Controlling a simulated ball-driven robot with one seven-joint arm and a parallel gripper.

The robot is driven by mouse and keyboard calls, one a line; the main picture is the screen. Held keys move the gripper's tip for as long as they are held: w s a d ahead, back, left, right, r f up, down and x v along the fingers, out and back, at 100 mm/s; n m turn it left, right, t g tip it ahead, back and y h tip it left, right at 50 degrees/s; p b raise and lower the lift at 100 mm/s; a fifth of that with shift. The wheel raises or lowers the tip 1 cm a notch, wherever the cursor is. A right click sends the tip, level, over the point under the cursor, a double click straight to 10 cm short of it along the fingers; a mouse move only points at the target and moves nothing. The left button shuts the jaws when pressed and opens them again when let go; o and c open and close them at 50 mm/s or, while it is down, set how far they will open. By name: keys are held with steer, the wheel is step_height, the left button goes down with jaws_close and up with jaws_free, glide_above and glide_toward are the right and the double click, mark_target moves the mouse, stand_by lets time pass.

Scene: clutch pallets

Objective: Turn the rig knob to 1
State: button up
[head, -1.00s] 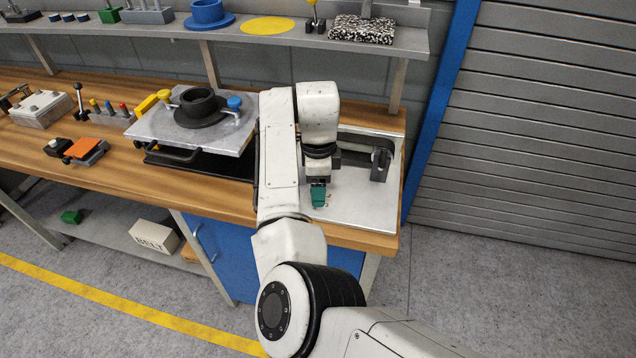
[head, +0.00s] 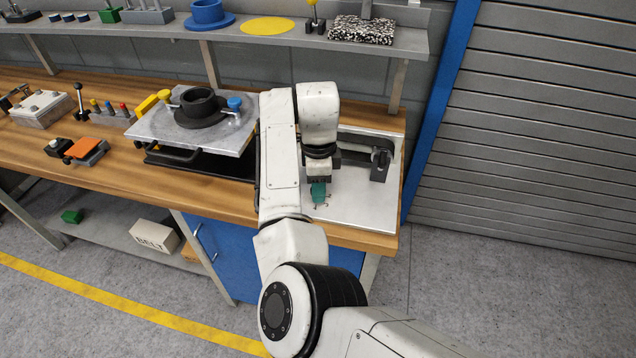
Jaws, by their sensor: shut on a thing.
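The rig is a light metal plate (head: 362,207) at the right end of the wooden bench, with a dark bracket (head: 380,160) at its back. A teal knob (head: 318,194) sits near the plate's left side, with small marks beside its lower edge. My gripper (head: 319,185) points down from above and is shut on the knob. My own arm and wrist cover part of the rig's left side. The fingertips are small in the picture, and I cannot read any number or the knob's exact setting.
Left of my arm, a grey plate (head: 165,135) carries a black ring with yellow and blue knobs. Further left are an orange-topped block (head: 84,150) and a row of coloured pegs (head: 112,115). A shelf (head: 270,38) runs above. The plate's right front is clear.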

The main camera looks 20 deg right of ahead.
steer(key=n+p, duration=0.4)
steer(key=n, duration=0.1)
steer(key=shift+r, duration=0.25)
steer(key=n+p, duration=0.4)
steer(key=n, duration=0.2)
steer(key=shift+n, duration=0.3)
steer(key=n+p, duration=0.1)
steer(key=n, duration=0.4)
steer(key=shift+f, duration=0.2)
steer(key=n, duration=0.6)
steer(key=shift+w+n, duration=0.1)
steer(key=shift+n, duration=0.3)
steer(key=o, duration=1)
steer(key=shift+o, duration=0.2)
step_height(320, 180, up, 11)
